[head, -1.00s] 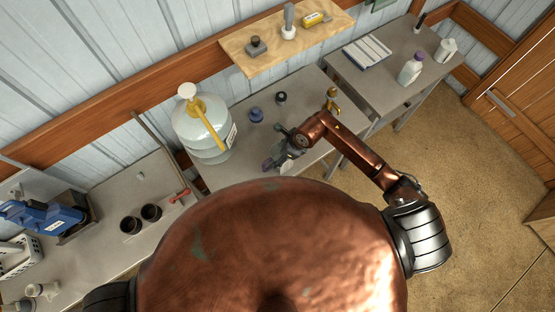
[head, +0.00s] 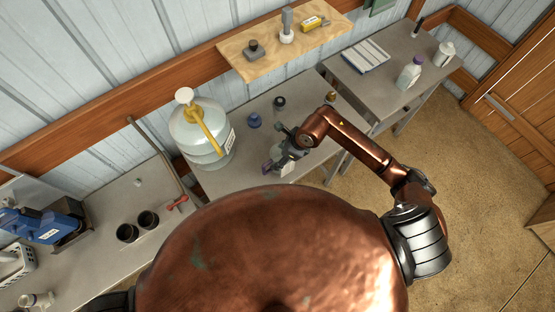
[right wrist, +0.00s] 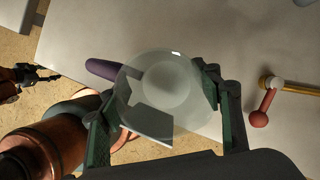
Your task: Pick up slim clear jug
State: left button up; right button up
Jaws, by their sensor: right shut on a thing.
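A clear, round-topped jug with a pale label and a purple handle is between the fingers of my right gripper (right wrist: 160,100) in the right wrist view; I take this jug (right wrist: 165,75) as the slim clear jug. In the head view my right gripper (head: 281,157) is over the front of the middle table, shut on the jug (head: 287,168), which is mostly hidden there. Whether the jug's base touches the table is hidden. What looks like my left gripper (right wrist: 42,75) shows small at the left edge of the right wrist view; its opening is unclear.
A big clear carboy (head: 188,130) with a yellow handle stands left of my gripper. A blue-capped item (head: 254,120) and a dark-capped one (head: 279,103) stand behind it. A wooden shelf (head: 262,69) hangs above. A purple-capped bottle (head: 408,75) stands on the right table.

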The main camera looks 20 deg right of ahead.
jog(key=s+d+r+b, duration=0.4)
jog(key=s+d+r, duration=0.5)
jog(key=s, duration=0.1)
pick_arm(q)
notch_tip(320, 180, down, 12)
jog(key=s+b, duration=0.1)
jog(key=b, duration=0.6)
jog(key=shift+b, duration=0.35)
jog(key=shift+c, duration=0.5)
pick_arm(e)
jog(key=w+f+n+g+h, duration=0.2)
jog(key=w+n+g, duration=0.1)
jog(key=n, duration=0.9)
jog(key=w+a+f+n+g+h, duration=0.1)
jog(key=w+n+g, duration=0.3)
jog(key=n, duration=0.8)
jog(key=shift+w+f+n+h, duration=0.4)
jog(key=shift+w+f, duration=0.25)
jog(key=shift+w, duration=0.35)
